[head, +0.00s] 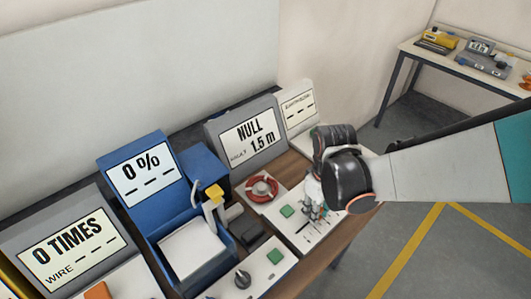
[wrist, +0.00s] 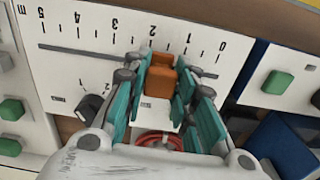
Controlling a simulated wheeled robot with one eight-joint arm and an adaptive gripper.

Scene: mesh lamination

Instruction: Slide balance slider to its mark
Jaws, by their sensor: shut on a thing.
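The balance slider is an orange knob (wrist: 161,82) on a slot in a white panel (wrist: 75,70), in the wrist view. A printed scale in metres from 0 to 5 appears upside down beside the slot. The knob sits between the 1 and 2 marks. My gripper (wrist: 160,90) has teal finger pads on both sides of the knob and is shut on it. In the head view my gripper (head: 313,208) is low over the panel (head: 305,240) and hides the knob. The display (head: 250,137) behind reads NULL and 1.5 m.
A red ring-shaped part (head: 261,189) lies left of my gripper. A green button (head: 287,211) and a black dial (wrist: 91,106) are near the slot. A blue device (head: 140,185) reading 0 % and a grey display (head: 72,245) reading 0 TIMES stand left. Another table (head: 450,60) is far right.

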